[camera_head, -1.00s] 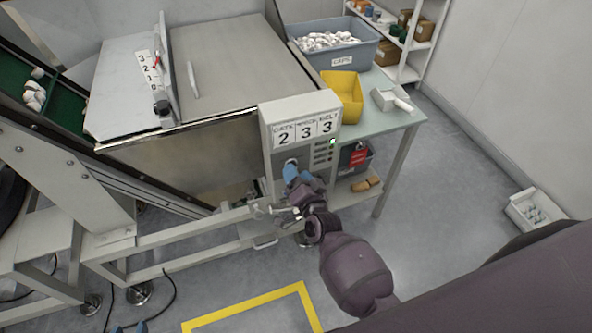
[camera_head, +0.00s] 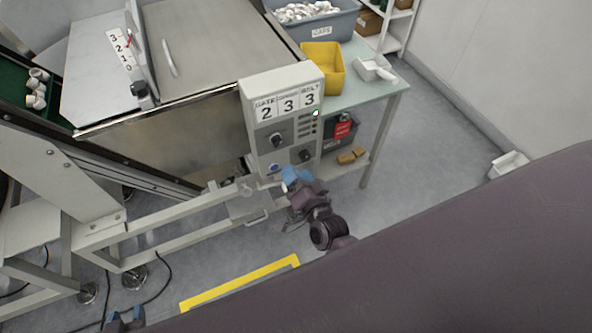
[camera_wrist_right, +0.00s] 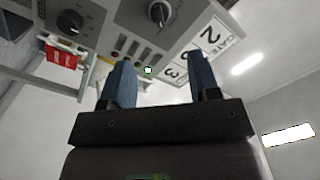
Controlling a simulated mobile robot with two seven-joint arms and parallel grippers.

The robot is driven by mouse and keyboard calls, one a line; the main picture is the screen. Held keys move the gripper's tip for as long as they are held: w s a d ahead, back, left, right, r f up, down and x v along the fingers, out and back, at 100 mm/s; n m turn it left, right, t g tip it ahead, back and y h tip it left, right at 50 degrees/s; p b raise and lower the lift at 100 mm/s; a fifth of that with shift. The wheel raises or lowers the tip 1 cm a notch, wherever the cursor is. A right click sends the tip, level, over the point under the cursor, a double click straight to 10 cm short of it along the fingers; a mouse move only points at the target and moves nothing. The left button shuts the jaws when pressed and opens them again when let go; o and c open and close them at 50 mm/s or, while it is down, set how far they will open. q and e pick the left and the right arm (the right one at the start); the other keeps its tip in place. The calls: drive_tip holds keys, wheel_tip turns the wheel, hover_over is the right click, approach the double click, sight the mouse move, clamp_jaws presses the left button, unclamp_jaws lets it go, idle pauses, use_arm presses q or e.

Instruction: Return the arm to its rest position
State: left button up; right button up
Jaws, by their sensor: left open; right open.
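My right gripper (camera_head: 292,178), with blue fingers, is just below the front of the control box (camera_head: 281,115) in the head view. In the right wrist view its fingers (camera_wrist_right: 160,62) are spread with nothing between them, and the box's face with knobs shows beyond them. My left gripper (camera_head: 126,318) shows only as two blue tips, apart and empty, at the bottom edge of the head view. My dark arm link (camera_head: 430,255) covers the lower right of the head view.
The box reads 2, 3, 3 beside a lit green lamp (camera_head: 316,113). A side table (camera_head: 375,95) carries a yellow bin (camera_head: 322,70) and a grey caps tub (camera_head: 340,27). The machine's pale frame rail (camera_head: 165,232) runs left of my right gripper.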

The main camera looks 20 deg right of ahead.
drive_tip(key=s+d+f+n+g, duration=0.2)
drive_tip(key=s+d+n, duration=0.3)
drive_tip(key=s, duration=0.3)
drive_tip(key=s+d+f+n+g, duration=0.2)
drive_tip(key=s+d+n+g, duration=0.2)
drive_tip(key=s, duration=0.4)
drive_tip(key=shift+d+n+g+h, duration=0.3)
drive_tip(key=shift+d+n+h, duration=0.1)
drive_tip(key=shift+d, duration=0.05)
idle(6.0)
